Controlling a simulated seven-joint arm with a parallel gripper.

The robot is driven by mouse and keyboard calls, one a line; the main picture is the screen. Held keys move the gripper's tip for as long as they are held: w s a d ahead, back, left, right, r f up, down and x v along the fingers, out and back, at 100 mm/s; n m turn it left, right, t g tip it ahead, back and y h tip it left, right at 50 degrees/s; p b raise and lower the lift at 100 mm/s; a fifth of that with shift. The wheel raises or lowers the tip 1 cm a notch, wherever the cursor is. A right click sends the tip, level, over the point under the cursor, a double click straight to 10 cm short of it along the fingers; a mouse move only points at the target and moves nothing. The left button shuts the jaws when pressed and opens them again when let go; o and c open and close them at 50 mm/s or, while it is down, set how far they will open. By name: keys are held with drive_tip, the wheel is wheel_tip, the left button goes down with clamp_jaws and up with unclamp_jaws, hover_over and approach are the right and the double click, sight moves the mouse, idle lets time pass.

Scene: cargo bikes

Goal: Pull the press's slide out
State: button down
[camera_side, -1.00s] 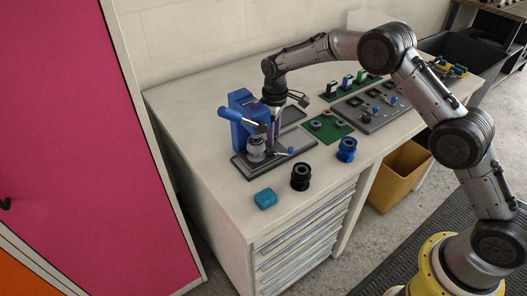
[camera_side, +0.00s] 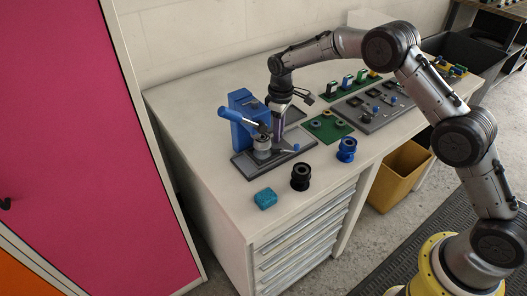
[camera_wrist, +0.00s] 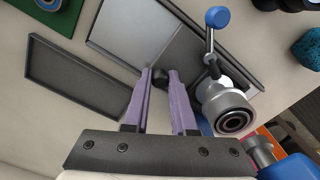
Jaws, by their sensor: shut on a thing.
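The blue press (camera_side: 242,108) stands on a grey base (camera_side: 242,165) at the left of the bench, its blue-handled lever slanting over it. Its slide, a grey plate (camera_wrist: 180,55), carries a round metal holder (camera_side: 262,152) and a small lever with a blue ball end (camera_wrist: 217,17). The holder also shows in the wrist view (camera_wrist: 228,112), right of my fingers. My gripper (camera_wrist: 160,80) is pointed down, with its purple fingers shut on a small dark knob (camera_wrist: 160,76) at the slide. In the side view, my gripper (camera_side: 277,142) is just right of the holder.
A black spool (camera_side: 300,177), a blue spool (camera_side: 346,150) and a teal block (camera_side: 265,198) stand near the bench's front edge. Green boards (camera_side: 327,126) and a grey board (camera_side: 372,115) lie to the right.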

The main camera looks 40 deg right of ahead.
sight(300, 134)
drive_tip(key=shift+s+d+f, duration=0.15)
drive_tip(key=shift+d, duration=1.2)
drive_tip(key=shift+s+d+f, duration=0.1)
drive_tip(key=shift+d+f, duration=0.05)
drive_tip(key=shift+d, duration=1.2)
drive_tip(key=shift+s+d+f, duration=0.15)
drive_tip(key=shift+d, duration=1.2)
drive_tip(key=c, duration=0.9)
unclamp_jaws()
drive_tip(key=shift+w+r, duration=0.15)
drive_tip(key=shift+r, duration=1.9)
drive_tip(key=shift+w+r, duration=0.15)
drive_tip(key=shift+r, duration=1.9)
